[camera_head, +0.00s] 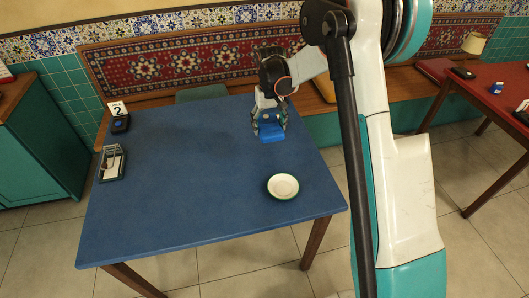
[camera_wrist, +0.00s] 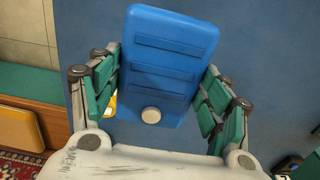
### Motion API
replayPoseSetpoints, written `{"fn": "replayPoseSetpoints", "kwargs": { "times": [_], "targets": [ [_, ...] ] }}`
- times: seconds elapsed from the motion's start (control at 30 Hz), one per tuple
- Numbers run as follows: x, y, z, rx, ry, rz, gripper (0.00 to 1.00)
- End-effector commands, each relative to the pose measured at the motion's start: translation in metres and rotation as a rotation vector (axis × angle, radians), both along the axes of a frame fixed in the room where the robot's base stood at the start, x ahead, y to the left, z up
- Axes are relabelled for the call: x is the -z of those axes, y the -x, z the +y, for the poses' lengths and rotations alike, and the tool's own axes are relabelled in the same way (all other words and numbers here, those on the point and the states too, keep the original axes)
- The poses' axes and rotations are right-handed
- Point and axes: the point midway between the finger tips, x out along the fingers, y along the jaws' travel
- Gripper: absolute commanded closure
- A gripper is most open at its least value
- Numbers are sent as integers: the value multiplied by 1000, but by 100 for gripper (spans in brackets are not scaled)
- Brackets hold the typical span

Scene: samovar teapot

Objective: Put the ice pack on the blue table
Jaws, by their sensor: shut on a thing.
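The ice pack (camera_head: 271,133) is a bright blue slab with ridges and a white round cap. It is between the fingers of my gripper (camera_head: 268,120), near the far right part of the blue table (camera_head: 190,170). In the wrist view, the ice pack (camera_wrist: 168,65) fills the space between the two green-padded fingers, its cap end toward the palm. My gripper is shut on it. I cannot tell whether its lower end touches the tabletop or hangs just above it.
A small white plate (camera_head: 283,186) lies on the table's near right. A napkin holder (camera_head: 112,162) and a dark object (camera_head: 120,124) with a number 2 card (camera_head: 117,108) stand at the left. The middle is clear. A patterned bench (camera_head: 180,70) runs behind; a red table (camera_head: 495,85) is at right.

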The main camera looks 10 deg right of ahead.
Motion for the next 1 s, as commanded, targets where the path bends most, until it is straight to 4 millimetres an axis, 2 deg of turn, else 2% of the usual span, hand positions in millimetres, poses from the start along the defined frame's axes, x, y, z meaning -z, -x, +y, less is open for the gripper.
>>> {"fn": "replayPoseSetpoints", "kwargs": {
  "times": [0.03, 0.1, 0.3, 0.63, 0.83, 1.0],
  "targets": [
    [17, 0, 0, 0, 0, 0, 63],
    [34, 0, 0, 0, 0, 0, 63],
    [74, 0, 0, 0, 0, 0, 63],
    [98, 0, 0, 0, 0, 0, 63],
    [128, 0, 0, 0, 0, 0, 63],
    [131, 0, 0, 0, 0, 0, 63]
  ]
}}
